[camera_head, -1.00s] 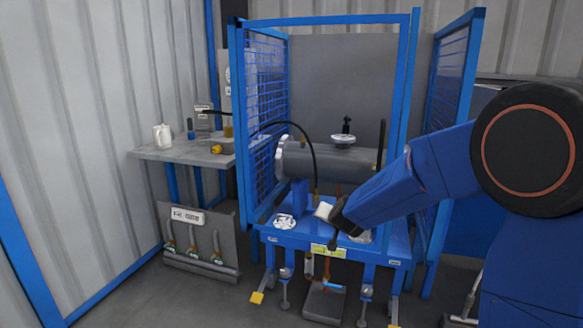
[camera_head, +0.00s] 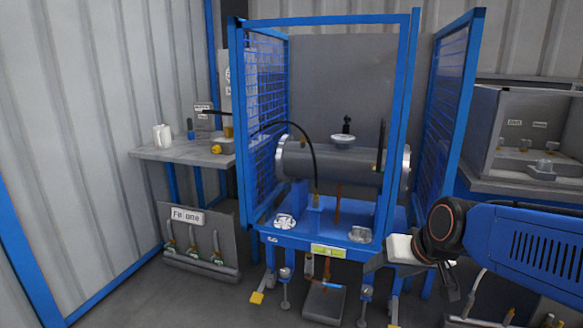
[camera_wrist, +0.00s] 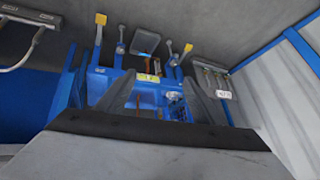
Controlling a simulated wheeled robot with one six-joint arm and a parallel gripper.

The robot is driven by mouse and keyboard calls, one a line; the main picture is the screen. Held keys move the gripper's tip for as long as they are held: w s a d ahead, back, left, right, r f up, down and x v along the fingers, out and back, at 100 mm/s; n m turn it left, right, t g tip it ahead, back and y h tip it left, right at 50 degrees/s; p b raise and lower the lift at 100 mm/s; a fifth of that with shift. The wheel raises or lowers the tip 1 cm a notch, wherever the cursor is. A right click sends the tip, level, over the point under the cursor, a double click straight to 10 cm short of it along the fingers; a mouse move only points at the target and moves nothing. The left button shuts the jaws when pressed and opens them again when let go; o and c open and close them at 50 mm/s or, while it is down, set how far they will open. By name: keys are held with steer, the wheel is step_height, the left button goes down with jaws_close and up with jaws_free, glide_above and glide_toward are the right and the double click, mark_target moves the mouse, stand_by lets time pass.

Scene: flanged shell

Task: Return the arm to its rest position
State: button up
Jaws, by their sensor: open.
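My arm comes in from the right edge in the head camera view, low, with its blue link lying roughly level. My gripper (camera_head: 376,262) is in front of the right part of the blue stand, partly hard to make out there. In the wrist view my gripper (camera_wrist: 158,92) shows two dark fingers spread apart with nothing held between them. The grey flanged shell (camera_head: 328,166) lies on its side on the blue stand (camera_head: 318,236), clear of my arm in the head view.
Blue mesh guards (camera_head: 266,115) flank the shell. A grey side table (camera_head: 180,151) with a white jug (camera_head: 162,137) stands at left. A grey valve panel (camera_head: 199,240) sits below it. A grey open-fronted box (camera_head: 535,130) stands at right, above my arm.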

steer(key=s+d+f+g+h, duration=0.1)
steer(key=s+d, duration=0.2)
steer(key=s, duration=0.5)
steer(key=s+d+f+g+h, duration=0.1)
steer(key=s+d+f, duration=0.1)
steer(key=s, duration=0.6)
steer(key=shift+d, duration=0.75)
